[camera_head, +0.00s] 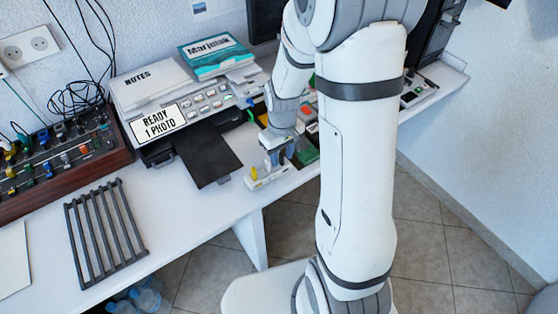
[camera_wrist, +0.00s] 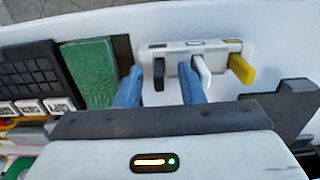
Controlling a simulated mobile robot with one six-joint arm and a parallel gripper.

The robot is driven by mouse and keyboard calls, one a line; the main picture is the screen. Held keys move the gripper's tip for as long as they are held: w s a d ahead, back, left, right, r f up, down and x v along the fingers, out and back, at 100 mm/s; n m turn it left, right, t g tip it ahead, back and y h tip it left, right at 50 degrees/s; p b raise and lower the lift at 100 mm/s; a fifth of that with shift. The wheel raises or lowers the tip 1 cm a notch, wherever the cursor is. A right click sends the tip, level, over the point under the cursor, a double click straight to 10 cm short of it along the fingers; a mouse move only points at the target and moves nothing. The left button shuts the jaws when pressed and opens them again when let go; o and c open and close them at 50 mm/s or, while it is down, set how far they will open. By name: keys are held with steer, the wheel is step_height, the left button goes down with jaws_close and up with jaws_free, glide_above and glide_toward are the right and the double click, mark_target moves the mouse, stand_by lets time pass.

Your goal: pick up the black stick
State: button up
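The black stick (camera_wrist: 158,75) stands in a small white holder (camera_wrist: 217,47) beside a white stick (camera_wrist: 201,68) and a yellow stick (camera_wrist: 242,69). In the wrist view my gripper (camera_wrist: 160,69) is open, with one blue finger on each side of the black stick. The right finger is close to the white stick; I cannot tell whether they touch. In the head view my gripper (camera_head: 276,157) is low over the holder (camera_head: 268,178) near the desk's front edge. The yellow stick (camera_head: 254,173) shows there, but I cannot make out the black one.
A green block (camera_wrist: 88,72) and a black keypad (camera_wrist: 30,80) lie left of the holder in the wrist view. A printer-like machine (camera_head: 195,103) with a black tray (camera_head: 206,153) stands left of my gripper. A dark rack (camera_head: 105,232) lies further left.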

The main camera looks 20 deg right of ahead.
steer(key=shift+f, duration=0.1)
jaws_close()
stand_by(0.3)
